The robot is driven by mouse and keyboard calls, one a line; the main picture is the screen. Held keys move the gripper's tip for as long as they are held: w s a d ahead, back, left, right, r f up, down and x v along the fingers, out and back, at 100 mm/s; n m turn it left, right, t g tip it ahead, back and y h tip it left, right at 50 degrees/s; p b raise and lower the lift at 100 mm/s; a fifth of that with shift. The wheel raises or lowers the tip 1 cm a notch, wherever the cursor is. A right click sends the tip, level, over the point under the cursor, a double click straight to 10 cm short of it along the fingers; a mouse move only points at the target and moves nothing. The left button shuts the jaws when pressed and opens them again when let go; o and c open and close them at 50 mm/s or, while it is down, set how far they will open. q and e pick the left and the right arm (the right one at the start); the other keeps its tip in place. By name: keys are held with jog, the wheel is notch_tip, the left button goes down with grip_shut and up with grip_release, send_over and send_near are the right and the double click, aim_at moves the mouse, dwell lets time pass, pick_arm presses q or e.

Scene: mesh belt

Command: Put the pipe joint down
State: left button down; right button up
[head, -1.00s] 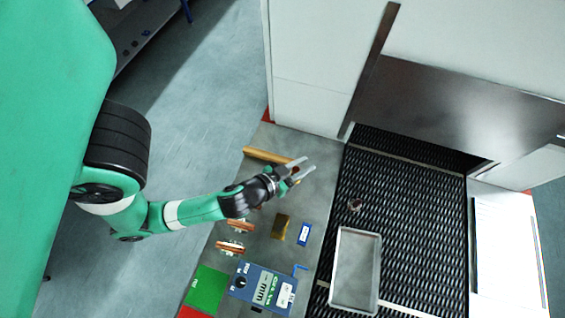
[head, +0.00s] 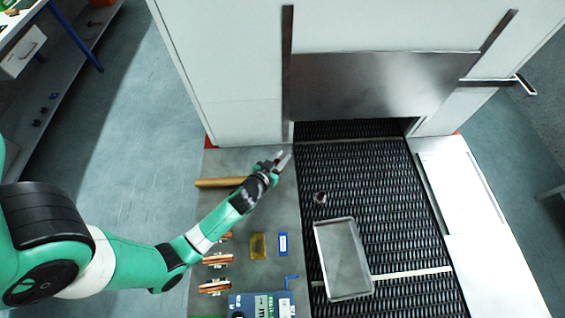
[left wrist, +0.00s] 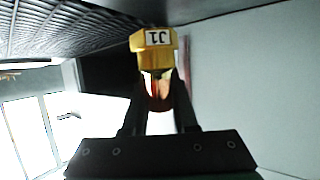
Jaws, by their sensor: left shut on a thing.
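My left gripper (head: 283,160) is over the far end of the grey bench (head: 242,160), close to the left edge of the mesh belt. In the left wrist view, its fingers (left wrist: 160,95) are shut on the pipe joint (left wrist: 155,50). The joint's outer end is a yellow fitting with a white label reading "J1", and a copper-red part shows between the fingers. In the head view the held joint is too small to make out clearly. I cannot tell its height above the bench. My right gripper is not in view.
The mesh belt (head: 390,210) runs under a steel hood (head: 380,85). A metal tray (head: 318,262) and a small dark round thing (head: 320,198) are on it. On the bench lie a yellow-brown rod (head: 215,182), copper pieces (head: 218,259), a yellow block (head: 258,246) and a blue block (head: 283,245).

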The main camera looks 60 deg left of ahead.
pick_arm(q)
jog(key=shift+w+a+f, duration=0.2)
jog(key=shift+w+f, duration=0.05)
jog(key=shift+f, duration=0.05)
jog(key=f+b, duration=0.1)
jog(key=f, duration=0.2)
jog(key=shift+w+a+f+b, duration=0.1)
jog(key=shift+w+f+b, duration=0.1)
jog(key=shift+f+b, duration=0.2)
jog(key=shift+r, duration=0.1)
jog(key=shift+f, duration=0.25)
jog(key=c, duration=0.7)
grip_release()
jog(key=shift+r, duration=0.1)
